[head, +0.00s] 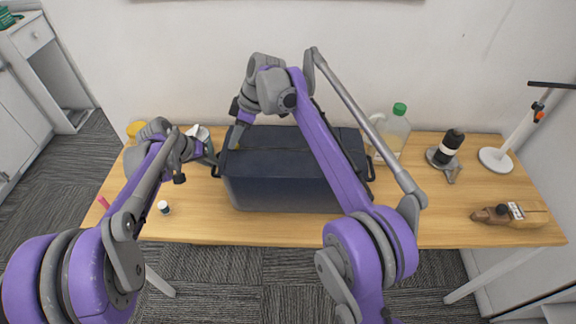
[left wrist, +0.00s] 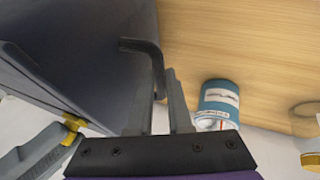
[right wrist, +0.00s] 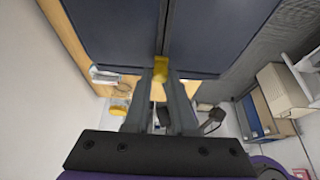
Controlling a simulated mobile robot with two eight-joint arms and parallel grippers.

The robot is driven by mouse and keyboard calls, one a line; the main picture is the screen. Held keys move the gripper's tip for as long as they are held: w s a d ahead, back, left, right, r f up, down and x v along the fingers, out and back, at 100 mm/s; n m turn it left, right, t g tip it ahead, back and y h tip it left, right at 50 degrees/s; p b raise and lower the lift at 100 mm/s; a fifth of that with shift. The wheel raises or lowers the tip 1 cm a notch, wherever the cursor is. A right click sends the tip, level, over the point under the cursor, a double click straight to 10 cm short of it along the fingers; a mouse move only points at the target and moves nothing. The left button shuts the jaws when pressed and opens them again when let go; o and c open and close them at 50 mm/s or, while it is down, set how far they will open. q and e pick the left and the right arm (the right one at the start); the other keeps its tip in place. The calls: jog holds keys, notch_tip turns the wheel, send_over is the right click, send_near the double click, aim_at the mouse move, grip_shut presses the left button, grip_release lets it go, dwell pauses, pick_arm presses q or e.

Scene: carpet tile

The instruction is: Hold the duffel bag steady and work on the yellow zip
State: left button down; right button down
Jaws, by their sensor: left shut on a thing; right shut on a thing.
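The dark navy duffel bag (head: 285,165) sits on the wooden table, with a dark carrying loop at each end. My left gripper (head: 213,160) is at the bag's left end, shut on the dark end loop (left wrist: 155,55), which passes between its fingers in the left wrist view. My right gripper (head: 236,138) reaches over the bag to the left end of its top. It is shut on the yellow zip pull (right wrist: 160,70), which also shows in the left wrist view (left wrist: 72,124). The zip line runs along the bag's top; my right arm hides part of it in the head view.
A blue-and-white can (left wrist: 218,100) stands close beside my left gripper. A small white bottle (head: 163,207) is near the front left. A green-capped bottle (head: 396,130) stands behind the bag's right end. A brown bottle (head: 512,214) lies at the right. The table right of the bag has free room.

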jog(key=shift+a+r, duration=0.1)
jog(key=shift+a, duration=0.1)
jog(key=shift+a, duration=0.2)
jog(key=c, duration=0.9)
grip_release()
jog(key=v, duration=0.6)
